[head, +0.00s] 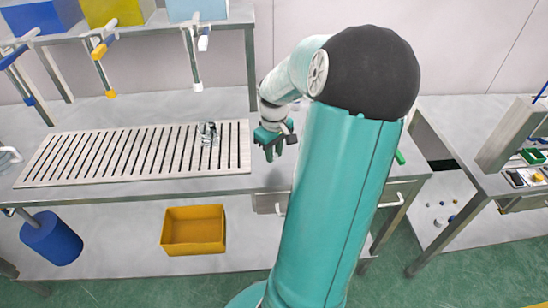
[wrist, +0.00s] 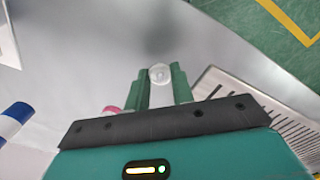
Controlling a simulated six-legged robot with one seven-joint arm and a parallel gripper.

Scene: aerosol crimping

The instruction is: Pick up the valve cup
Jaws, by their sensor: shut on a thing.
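The valve cup (wrist: 160,71) is a small, pale, round piece seen between the green fingertips in the wrist view. My gripper (wrist: 161,86) is shut on it, with one finger on each side. In the head view my gripper (head: 271,152) is over the steel bench, just right of the slotted grate. The valve cup cannot be made out in the head view.
The slotted grate (head: 60,160) covers the bench's left part, with a shiny metal item (head: 207,131) on it. A pink item (wrist: 112,109) and a blue-and-white item (wrist: 15,122) are near my gripper. A yellow bin (head: 193,230) sits below.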

